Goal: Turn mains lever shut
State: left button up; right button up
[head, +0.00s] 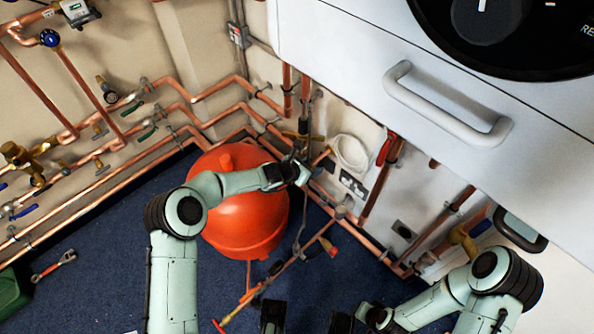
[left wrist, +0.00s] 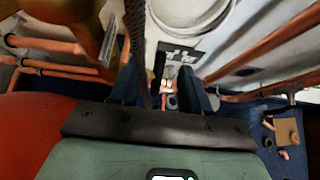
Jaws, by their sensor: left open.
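No lever is marked as the mains lever, so I cannot tell which one it is. Near my left gripper (head: 312,164) are copper pipes and brass fittings behind the red tank, partly hidden by the arm. In the left wrist view the dark fingers (left wrist: 163,92) are open, facing a wall socket (left wrist: 178,52) and small fittings, with no held thing visible between them. A brass fitting (left wrist: 78,22) and a braided hose (left wrist: 135,30) are close at the upper left. My right arm is at the lower right in the head view; its gripper is unclear.
A red tank (head: 245,218) stands under my left arm. Copper pipes (head: 190,100) line the walls, with blue-handled (head: 25,212) and green-handled (head: 147,134) valves. A white cabinet with a handle (head: 445,105) overhangs the upper right.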

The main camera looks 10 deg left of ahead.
pick_arm(q)
jog(key=v, duration=0.8)
pick_arm(e)
jog(key=shift+w+d+f, duration=0.15)
jog(key=shift+w, duration=0.15)
